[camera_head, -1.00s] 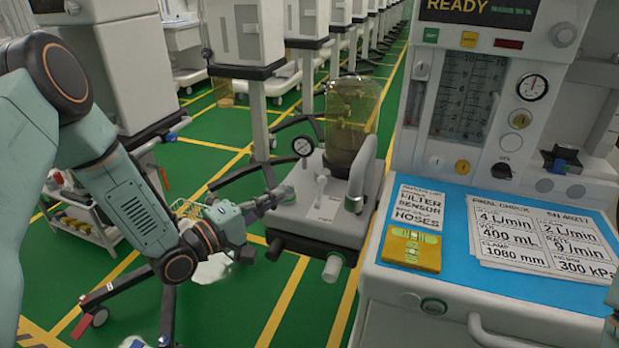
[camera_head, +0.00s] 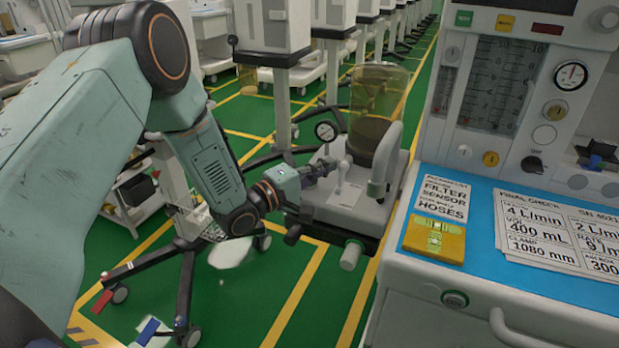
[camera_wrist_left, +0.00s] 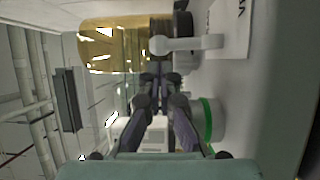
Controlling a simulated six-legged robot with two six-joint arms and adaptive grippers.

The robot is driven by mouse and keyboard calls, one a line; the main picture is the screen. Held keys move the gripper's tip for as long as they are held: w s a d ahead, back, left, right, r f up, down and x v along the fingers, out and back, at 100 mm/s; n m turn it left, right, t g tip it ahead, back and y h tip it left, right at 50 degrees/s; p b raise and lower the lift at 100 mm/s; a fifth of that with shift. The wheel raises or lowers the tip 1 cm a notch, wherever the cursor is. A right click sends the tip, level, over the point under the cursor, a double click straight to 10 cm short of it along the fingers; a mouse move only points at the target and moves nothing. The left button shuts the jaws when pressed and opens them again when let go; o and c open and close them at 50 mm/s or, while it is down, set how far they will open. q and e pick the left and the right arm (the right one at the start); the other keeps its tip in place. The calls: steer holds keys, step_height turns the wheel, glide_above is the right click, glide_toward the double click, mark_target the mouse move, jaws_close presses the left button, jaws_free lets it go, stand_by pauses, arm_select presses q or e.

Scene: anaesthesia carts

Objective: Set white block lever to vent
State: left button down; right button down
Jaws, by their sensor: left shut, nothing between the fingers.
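The white block (camera_head: 345,207) stands left of the cart and carries a small white lever (camera_head: 343,175) that points up, with a label at its base. In the left wrist view the lever (camera_wrist_left: 190,44) lies across the picture just beyond the fingers. My left gripper (camera_head: 328,167) is shut and empty, with its fingertips close to the lever's left side. I cannot tell whether they touch it. The left gripper (camera_wrist_left: 160,80) also shows in the wrist view. My right gripper is out of view.
An amber canister (camera_head: 376,115) and a round gauge (camera_head: 325,131) are on or behind the block. The cart's blue top (camera_head: 480,215) holds a yellow device (camera_head: 434,240) and printed cards (camera_head: 560,225). A wheeled stand (camera_head: 185,265) is below my left arm.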

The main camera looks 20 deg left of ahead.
arm_select(q)
steer(key=shift+x, duration=0.9)
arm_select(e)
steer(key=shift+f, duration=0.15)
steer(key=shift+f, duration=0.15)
arm_select(q)
steer(key=shift+b, duration=0.35)
steer(key=shift+s, duration=0.25)
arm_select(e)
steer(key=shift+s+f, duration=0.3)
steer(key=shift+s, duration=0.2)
arm_select(q)
steer(key=shift+b, duration=0.35)
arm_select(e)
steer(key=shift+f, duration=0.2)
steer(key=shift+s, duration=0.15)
